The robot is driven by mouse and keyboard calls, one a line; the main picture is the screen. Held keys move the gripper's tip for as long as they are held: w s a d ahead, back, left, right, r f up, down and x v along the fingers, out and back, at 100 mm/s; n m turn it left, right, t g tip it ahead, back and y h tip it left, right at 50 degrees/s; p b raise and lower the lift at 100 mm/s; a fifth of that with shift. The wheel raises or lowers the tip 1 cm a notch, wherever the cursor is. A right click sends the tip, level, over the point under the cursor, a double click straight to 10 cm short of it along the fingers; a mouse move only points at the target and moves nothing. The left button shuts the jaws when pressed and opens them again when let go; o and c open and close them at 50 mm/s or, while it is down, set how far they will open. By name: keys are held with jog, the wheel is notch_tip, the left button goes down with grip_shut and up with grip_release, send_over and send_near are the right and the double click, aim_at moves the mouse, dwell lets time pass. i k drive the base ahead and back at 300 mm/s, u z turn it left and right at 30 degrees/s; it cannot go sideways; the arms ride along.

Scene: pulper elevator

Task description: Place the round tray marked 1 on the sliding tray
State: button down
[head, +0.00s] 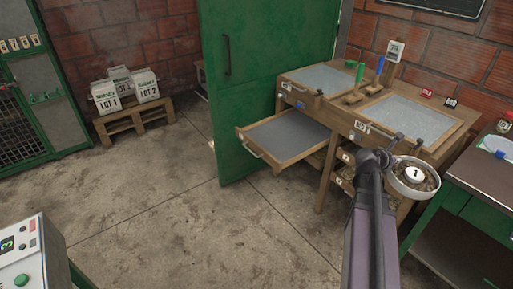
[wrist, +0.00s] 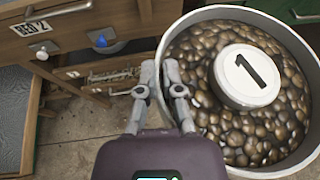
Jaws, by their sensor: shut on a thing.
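The round tray marked 1 (head: 412,193) is a pale round pan full of brown beans, with a white disc marked 1 on them. It is held in the air in front of the right part of the wooden bench, and fills the right of the wrist view (wrist: 272,172). My gripper (head: 389,160) is shut on the left side of its rim; the fingers also show in the wrist view (wrist: 160,70). The sliding tray (head: 262,154), a wooden frame with a grey surface, is pulled out from the bench's left side. It looks empty.
The wooden bench (head: 338,115) has two grey beds on top, with upright handled tools between them. A green door (head: 245,95) stands close behind the sliding tray. A green table (head: 450,200) is at the right. White lot boxes (head: 106,97) sit on a pallet at far left. The floor ahead is open.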

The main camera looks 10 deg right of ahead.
aim_at(276, 140)
jog(key=u, duration=0.4)
jog(key=k, duration=0.8)
jog(key=u, duration=0.7)
jog(key=i, duration=1.2)
jog(key=z, duration=0.55)
jog(key=i, duration=1.4)
jog(key=z, duration=0.25)
